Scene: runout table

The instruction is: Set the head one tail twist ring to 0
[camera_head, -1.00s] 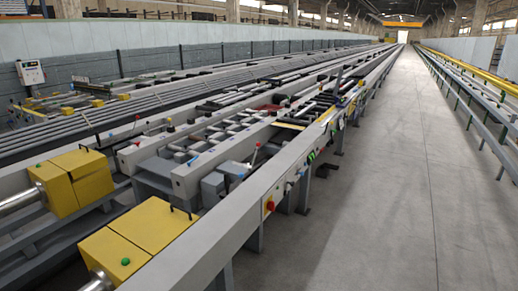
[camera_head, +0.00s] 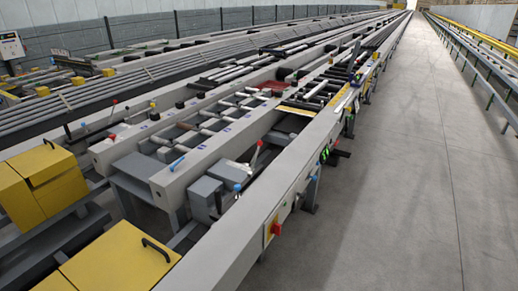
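I cannot pick out the head one tail twist ring for certain; any ring or scale is too small to read. Two yellow machine housings stand at the near left: one at the left edge (camera_head: 45,185) and a nearer one with a black handle (camera_head: 125,262), cut off by the bottom edge. Beyond them, a grey box (camera_head: 202,199) sits between the rails beside a blue-knobbed lever (camera_head: 237,188). A red-knobbed lever (camera_head: 256,154) stands just behind it, and a blue-handled lever (camera_head: 178,162) rests on the left rail. Neither gripper is in view.
A long grey rail (camera_head: 238,240) runs along the near side, with a red rotary switch (camera_head: 276,228) on its outer face. Roller tables (camera_head: 215,122) stretch away behind. The grey concrete aisle (camera_head: 420,190) on the right is clear. A grey wall (camera_head: 150,28) closes the far left.

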